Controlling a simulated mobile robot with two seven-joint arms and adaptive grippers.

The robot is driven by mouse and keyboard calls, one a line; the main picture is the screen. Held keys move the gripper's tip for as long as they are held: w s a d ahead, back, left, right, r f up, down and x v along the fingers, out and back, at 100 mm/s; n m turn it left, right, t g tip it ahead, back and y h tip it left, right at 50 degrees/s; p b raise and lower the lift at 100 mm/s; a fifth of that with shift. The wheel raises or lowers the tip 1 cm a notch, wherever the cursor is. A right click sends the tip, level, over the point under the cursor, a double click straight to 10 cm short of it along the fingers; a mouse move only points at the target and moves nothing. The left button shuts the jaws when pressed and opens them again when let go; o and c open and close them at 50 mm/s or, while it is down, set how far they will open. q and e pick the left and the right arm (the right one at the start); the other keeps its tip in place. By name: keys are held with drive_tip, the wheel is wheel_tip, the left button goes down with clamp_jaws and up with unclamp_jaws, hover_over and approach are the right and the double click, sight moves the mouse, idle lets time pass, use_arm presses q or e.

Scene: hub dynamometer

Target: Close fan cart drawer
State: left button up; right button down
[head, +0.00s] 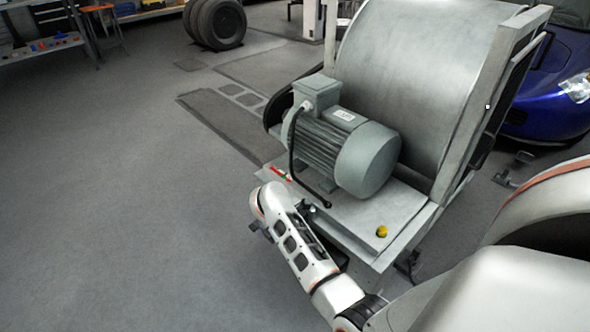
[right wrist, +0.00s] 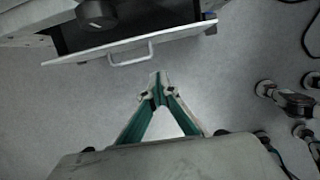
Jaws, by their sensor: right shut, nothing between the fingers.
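The fan cart (head: 408,215) stands right of centre in the head view, with a grey motor and a large fan housing on it. In the right wrist view its drawer (right wrist: 85,55) is at the top, pulled open. It shows a pale front panel, a thin bar handle (right wrist: 131,61) and a dark interior with a dark round object over it. My right gripper (right wrist: 157,82) is shut and empty, apart from the handle and a little below it in the picture. In the head view my right arm reaches beside the cart's near side; the drawer is not clearly visible there. My left gripper is not in view.
The motor (head: 340,148) and a yellow button (head: 382,231) sit on the cart top. A blue car (head: 550,100) is behind at the right. Casters or feet (right wrist: 265,88) show at the right of the wrist view. The floor left of the cart is clear.

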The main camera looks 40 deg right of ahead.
use_arm(q)
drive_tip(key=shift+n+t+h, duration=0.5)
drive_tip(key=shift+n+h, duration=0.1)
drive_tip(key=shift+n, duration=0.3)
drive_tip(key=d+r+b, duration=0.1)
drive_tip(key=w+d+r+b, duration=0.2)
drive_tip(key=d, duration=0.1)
drive_tip(key=shift+b, duration=0.35)
use_arm(e)
drive_tip(key=d+f, duration=0.6)
drive_tip(key=f, duration=0.2)
drive_tip(key=shift+f, duration=0.25)
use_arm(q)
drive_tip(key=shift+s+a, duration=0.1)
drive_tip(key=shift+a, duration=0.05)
use_arm(e)
drive_tip(key=shift+d, duration=0.15)
drive_tip(key=d, duration=0.6)
drive_tip(key=shift+d+f, duration=0.1)
drive_tip(key=shift+d, duration=0.2)
drive_tip(key=shift+d+b, duration=0.3)
drive_tip(key=shift+d, duration=0.05)
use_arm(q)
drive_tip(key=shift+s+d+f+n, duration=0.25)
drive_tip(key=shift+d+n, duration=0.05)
use_arm(e)
drive_tip(key=shift+d, duration=0.2)
